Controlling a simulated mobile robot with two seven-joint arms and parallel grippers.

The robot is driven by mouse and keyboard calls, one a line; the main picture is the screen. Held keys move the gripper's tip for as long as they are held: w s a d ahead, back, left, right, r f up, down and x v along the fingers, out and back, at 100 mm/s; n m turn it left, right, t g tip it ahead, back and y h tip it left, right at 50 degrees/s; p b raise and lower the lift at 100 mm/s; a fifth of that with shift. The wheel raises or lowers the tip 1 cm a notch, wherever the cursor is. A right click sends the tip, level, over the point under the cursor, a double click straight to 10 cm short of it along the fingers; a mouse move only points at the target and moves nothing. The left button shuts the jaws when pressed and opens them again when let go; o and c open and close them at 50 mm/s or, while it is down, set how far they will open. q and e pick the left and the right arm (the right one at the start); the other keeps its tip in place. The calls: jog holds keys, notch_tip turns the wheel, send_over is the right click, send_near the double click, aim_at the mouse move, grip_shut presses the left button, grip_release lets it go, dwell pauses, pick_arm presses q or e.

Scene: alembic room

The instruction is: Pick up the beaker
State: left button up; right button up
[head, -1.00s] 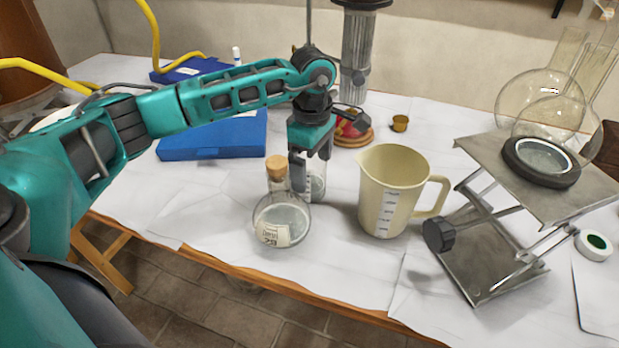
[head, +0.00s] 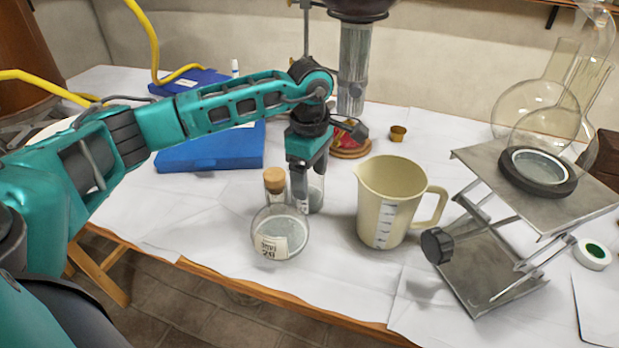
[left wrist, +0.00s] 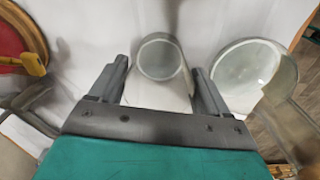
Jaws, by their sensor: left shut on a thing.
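The beaker (head: 316,193) is a small clear glass cylinder standing on the white-covered table, just behind the corked flask. My left gripper (head: 311,178) comes down on it from above. In the left wrist view, the beaker (left wrist: 160,60) sits between the two dark fingers of the left gripper (left wrist: 163,84), which is shut on it. It looks upright, and I cannot tell whether its base is off the table. Part of it is hidden by a finger and the flask. My right gripper is not in view.
A round corked flask (head: 279,234) stands very close in front of the beaker. A cream measuring jug (head: 385,205) is to the right, then a metal lab jack (head: 485,262). A blue case (head: 212,150) lies at back left. Bare table lies in front of the jug.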

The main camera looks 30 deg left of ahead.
pick_arm(q)
jog(key=shift+r, duration=0.2)
notch_tip(320, 180, up, 20)
jog(key=p, duration=0.2)
jog(key=shift+f, duration=0.25)
dwell(0.7)
dwell(1.3)
